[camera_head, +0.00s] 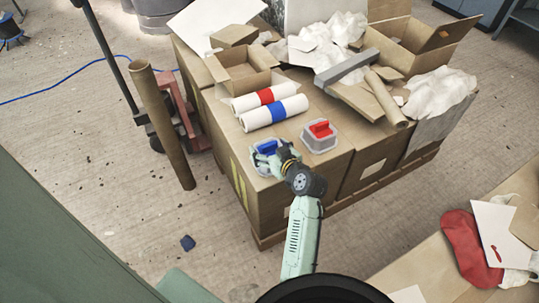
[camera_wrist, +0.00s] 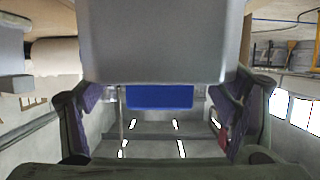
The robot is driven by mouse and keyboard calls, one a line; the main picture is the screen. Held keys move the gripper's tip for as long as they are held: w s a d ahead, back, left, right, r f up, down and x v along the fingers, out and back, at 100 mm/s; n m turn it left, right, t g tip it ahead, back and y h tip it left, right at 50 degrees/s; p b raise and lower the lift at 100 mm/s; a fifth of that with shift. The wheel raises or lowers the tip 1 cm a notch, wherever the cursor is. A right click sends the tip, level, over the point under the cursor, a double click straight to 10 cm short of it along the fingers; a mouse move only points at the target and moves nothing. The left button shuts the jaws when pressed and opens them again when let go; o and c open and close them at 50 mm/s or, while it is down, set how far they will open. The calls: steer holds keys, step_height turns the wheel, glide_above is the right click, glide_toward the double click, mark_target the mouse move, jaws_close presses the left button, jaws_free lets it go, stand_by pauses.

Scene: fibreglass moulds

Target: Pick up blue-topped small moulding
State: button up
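The blue-topped small moulding (camera_head: 264,147), a pale grey tray-like base with a blue block on top, sits on a cardboard box near its left front corner. My gripper (camera_head: 279,154) is right at it and partly covers its right side. In the wrist view, a large grey face fills the upper middle, seemingly the base, with the blue top (camera_wrist: 158,96) below it. The fingers of my gripper (camera_wrist: 162,105) stand wide apart, with clear gaps to either side of the blue top. Whether the fingertips touch the grey base cannot be told.
A similar red-topped moulding (camera_head: 320,139) stands close on the right. Rolls with a blue band (camera_head: 273,113) and a red band (camera_head: 264,96) lie behind. An open carton (camera_head: 242,75) and white crumpled sheets (camera_head: 440,92) crowd the back. A brown tube (camera_head: 163,125) leans at the left.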

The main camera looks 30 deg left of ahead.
steer(key=c, duration=0.7)
steer(key=shift+r, duration=0.1)
steer(key=shift+c, duration=0.2)
